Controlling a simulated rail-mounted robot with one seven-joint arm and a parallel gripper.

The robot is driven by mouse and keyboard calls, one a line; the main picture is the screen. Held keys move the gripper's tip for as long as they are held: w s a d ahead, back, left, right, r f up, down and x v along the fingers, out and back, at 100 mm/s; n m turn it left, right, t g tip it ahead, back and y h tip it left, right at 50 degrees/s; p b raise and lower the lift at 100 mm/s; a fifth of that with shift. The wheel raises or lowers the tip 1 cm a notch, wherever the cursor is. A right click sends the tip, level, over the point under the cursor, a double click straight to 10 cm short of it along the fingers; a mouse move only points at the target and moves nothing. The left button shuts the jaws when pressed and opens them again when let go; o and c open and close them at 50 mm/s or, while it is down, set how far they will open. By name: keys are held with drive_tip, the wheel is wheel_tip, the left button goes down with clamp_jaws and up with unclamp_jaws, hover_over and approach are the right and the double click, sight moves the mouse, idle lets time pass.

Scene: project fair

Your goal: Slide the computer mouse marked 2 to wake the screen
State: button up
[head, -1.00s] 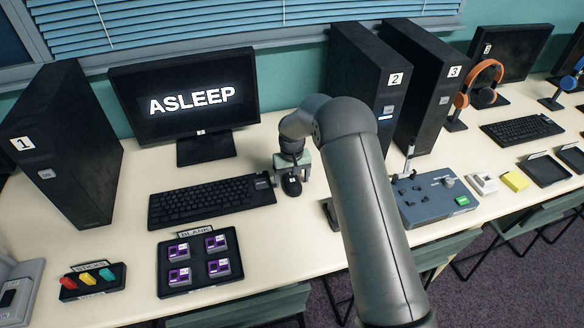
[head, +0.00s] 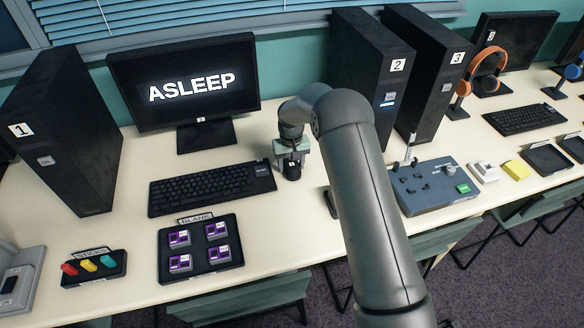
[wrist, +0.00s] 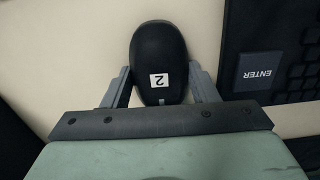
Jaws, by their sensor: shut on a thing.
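The black computer mouse (wrist: 160,52) carries a white label marked 2 in the wrist view. It sits on the cream table right of the keyboard, and shows in the head view (head: 292,172). My gripper (wrist: 160,72) is shut on the mouse, with one grey finger on each side of it. In the head view my gripper (head: 291,158) comes down over the mouse's far end and hides part of it. The monitor (head: 196,88) behind the keyboard shows the word ASLEEP in white on black.
The black keyboard (head: 212,188) lies close left of the mouse, its ENTER key (wrist: 262,73) visible in the wrist view. Tower 2 (head: 362,80) stands to the right behind my arm. A blank-key tray (head: 200,286) is in front of the keyboard. Bare table lies between keyboard and monitor.

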sight(290, 159)
drive_tip(key=shift+w+a+b, duration=0.15)
drive_tip(key=shift+w+b, duration=0.05)
drive_tip(key=shift+w, duration=0.3)
drive_tip(key=shift+w+a+b, duration=0.15)
drive_tip(key=shift+w, duration=0.35)
drive_tip(key=o, duration=1.1)
wheel_tip(290, 159, up, 17)
drive_tip(key=shift+r+b, duration=0.2)
drive_tip(key=shift+b, duration=0.45)
